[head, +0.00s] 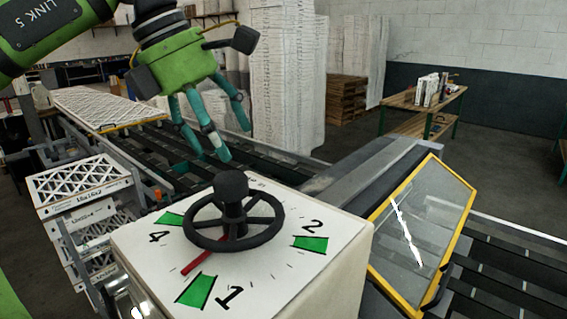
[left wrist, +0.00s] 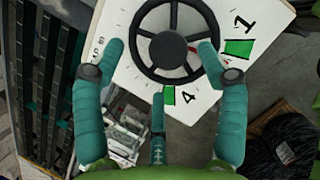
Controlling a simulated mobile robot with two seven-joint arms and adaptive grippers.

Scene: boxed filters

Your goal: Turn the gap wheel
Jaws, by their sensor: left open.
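The gap wheel (head: 240,238) is a black spoked handwheel with a round black hub knob. It lies flat on top of a white box (head: 300,265) marked with numbers and green patches. A red pointer (head: 207,254) under the wheel points between the 4 and the 1. My left gripper (head: 218,133) has teal fingers, open and empty, above and behind the wheel in the head view. In the left wrist view the wheel (left wrist: 170,38) shows beyond the fingertips, between the two upper fingers. I see no contact with it. My right gripper is not in view.
A yellow-framed clear panel (head: 425,235) stands tilted right of the box. A conveyor of dark rollers (head: 290,160) runs behind. Boxed filters (head: 85,185) are stacked at left, and a filter (head: 105,105) lies on the conveyor behind. A wooden bench (head: 425,105) stands at the back right.

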